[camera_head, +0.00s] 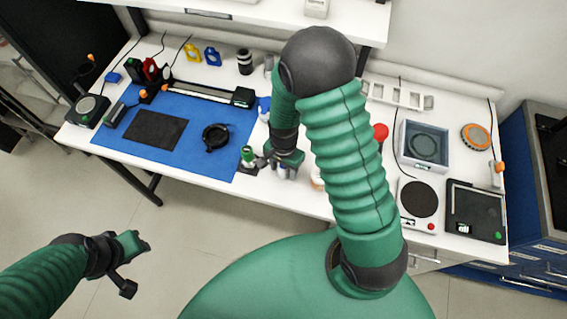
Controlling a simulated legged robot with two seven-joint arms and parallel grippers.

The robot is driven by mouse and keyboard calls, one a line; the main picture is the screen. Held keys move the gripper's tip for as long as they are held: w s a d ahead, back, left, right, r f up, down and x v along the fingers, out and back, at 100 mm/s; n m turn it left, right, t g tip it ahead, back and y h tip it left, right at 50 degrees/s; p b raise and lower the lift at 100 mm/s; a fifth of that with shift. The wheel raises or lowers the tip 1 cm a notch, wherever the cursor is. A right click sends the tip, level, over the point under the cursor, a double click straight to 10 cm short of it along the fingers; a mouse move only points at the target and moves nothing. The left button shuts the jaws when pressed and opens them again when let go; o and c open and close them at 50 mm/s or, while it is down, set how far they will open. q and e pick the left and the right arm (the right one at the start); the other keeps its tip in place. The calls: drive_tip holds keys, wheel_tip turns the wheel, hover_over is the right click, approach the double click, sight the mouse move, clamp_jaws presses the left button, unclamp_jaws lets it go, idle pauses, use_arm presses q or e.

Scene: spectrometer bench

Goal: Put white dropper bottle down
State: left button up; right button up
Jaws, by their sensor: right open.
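My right gripper (268,163) is open and low over the front edge of the bench, just left of my raised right arm. Small pale bottles (284,172) stand close under and beside it, partly covered by the gripper. I cannot tell for sure which of them is the white dropper bottle, or whether the fingers touch one. A small bottle with a green top (248,156) stands just left of the gripper. My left gripper (136,246) hangs over the floor in front of the bench, away from all objects; its jaw opening is too small to judge.
A blue mat (105,142) holds a black plate (155,131) and a black ring-shaped part (215,136). At right stand a grey-white box (424,144), a hot plate (419,200) and a black scale (475,211). My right arm hides the bench middle.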

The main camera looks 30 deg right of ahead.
wheel_tip(320, 180, up, 11)
drive_tip(key=shift+s+a+r+n, duration=0.15)
drive_tip(key=shift+a+r+n, duration=0.15)
drive_tip(key=shift+n, duration=0.1)
drive_tip(key=s+a+r+n+t, duration=0.2)
drive_tip(key=s+a+n, duration=0.2)
drive_tip(key=n, duration=0.8)
drive_tip(key=shift+s+r+t, duration=0.2)
drive_tip(key=shift+s+t, duration=0.1)
drive_tip(key=shift+s, duration=0.05)
